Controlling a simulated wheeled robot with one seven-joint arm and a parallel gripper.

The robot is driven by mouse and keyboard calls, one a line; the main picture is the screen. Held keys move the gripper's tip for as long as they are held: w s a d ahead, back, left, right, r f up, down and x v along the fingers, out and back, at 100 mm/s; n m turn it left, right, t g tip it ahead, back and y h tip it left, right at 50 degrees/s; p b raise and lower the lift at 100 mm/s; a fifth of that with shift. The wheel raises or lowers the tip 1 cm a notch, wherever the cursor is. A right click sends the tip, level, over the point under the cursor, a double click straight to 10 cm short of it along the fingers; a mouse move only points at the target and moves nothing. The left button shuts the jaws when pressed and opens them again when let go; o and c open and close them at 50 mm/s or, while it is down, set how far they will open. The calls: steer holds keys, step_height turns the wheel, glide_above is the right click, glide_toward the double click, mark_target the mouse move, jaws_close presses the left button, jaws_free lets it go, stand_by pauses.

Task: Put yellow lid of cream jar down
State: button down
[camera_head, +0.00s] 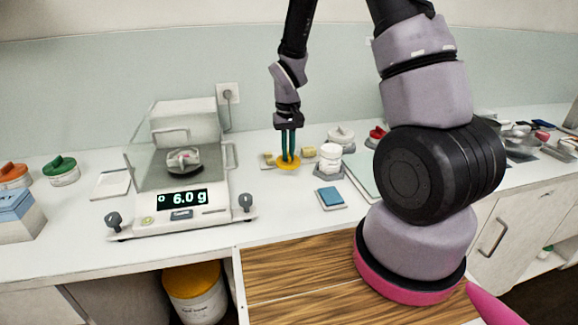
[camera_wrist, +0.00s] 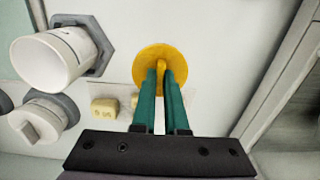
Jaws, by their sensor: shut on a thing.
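The yellow lid (camera_head: 287,164) is a round disc with a knob, at the middle of the white counter in the head view. My gripper (camera_head: 287,156) has teal fingers that point down and are shut on the lid's knob. The lid also shows in the wrist view (camera_wrist: 158,62), with my gripper (camera_wrist: 162,82) closed on its middle. The lid is at or just above the counter; I cannot tell whether it touches. An open white jar (camera_head: 328,160) stands in a grey hexagonal holder to the right of the lid. It also shows in the wrist view (camera_wrist: 52,58).
Small yellowish blocks (camera_head: 308,152) lie close beside the lid. A balance (camera_head: 180,185) reading 6.0 g stands to the left. A blue pad (camera_head: 331,197) lies in front of the jar. A white lidded container (camera_head: 340,136) is behind it. The counter between balance and lid is clear.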

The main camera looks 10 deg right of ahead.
mark_target(288, 164)
steer(key=shift+f, duration=2.15)
steer(key=shift+f, duration=0.2)
steer(key=c, duration=0.9)
jaws_free()
steer(key=shift+c, duration=0.2)
steer(key=shift+r, duration=0.1)
